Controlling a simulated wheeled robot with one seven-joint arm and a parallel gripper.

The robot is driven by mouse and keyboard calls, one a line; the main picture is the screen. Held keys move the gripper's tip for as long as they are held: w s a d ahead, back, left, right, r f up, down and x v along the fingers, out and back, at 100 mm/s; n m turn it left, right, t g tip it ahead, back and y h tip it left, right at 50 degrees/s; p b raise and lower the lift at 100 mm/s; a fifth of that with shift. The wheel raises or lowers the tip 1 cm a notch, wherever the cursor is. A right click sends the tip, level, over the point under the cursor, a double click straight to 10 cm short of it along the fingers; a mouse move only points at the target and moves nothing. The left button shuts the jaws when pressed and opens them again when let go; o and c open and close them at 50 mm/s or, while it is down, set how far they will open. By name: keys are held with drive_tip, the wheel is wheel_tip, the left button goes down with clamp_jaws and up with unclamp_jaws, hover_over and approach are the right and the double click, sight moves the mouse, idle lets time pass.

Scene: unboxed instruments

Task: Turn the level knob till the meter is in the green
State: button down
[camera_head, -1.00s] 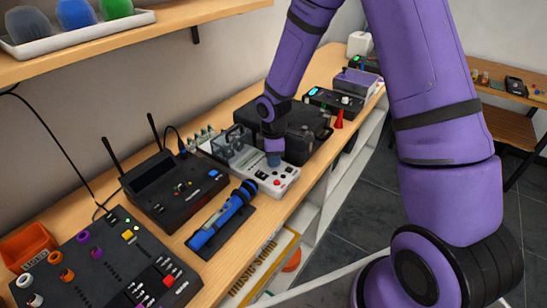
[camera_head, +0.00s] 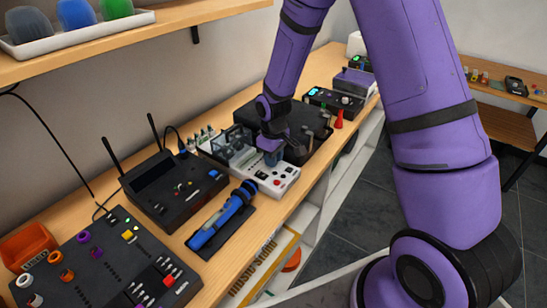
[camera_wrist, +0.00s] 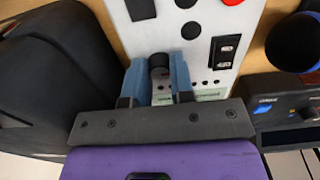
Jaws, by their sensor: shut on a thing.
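A white instrument panel (camera_head: 284,181) with red buttons lies on the bench in the head view. In the wrist view its white face (camera_wrist: 205,50) fills the middle, with a red button, dark knobs and a black switch block. My gripper (camera_wrist: 160,75) has its two blue fingers on either side of a small dark knob (camera_wrist: 159,62), shut on it. In the head view my gripper (camera_head: 271,158) comes down onto the panel from above. I cannot tell which part is the meter; no green band shows clearly on this panel.
A black case (camera_head: 305,120) stands close behind the panel. A black mixer (camera_head: 105,265) is at the front left. A red cone (camera_head: 339,121) stands near the bench edge.

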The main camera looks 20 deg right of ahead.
drive_tip(key=shift+m, duration=0.4)
drive_tip(key=c, duration=1)
unclamp_jaws()
wheel_tip(320, 180, up, 11)
drive_tip(key=shift+f, duration=0.1)
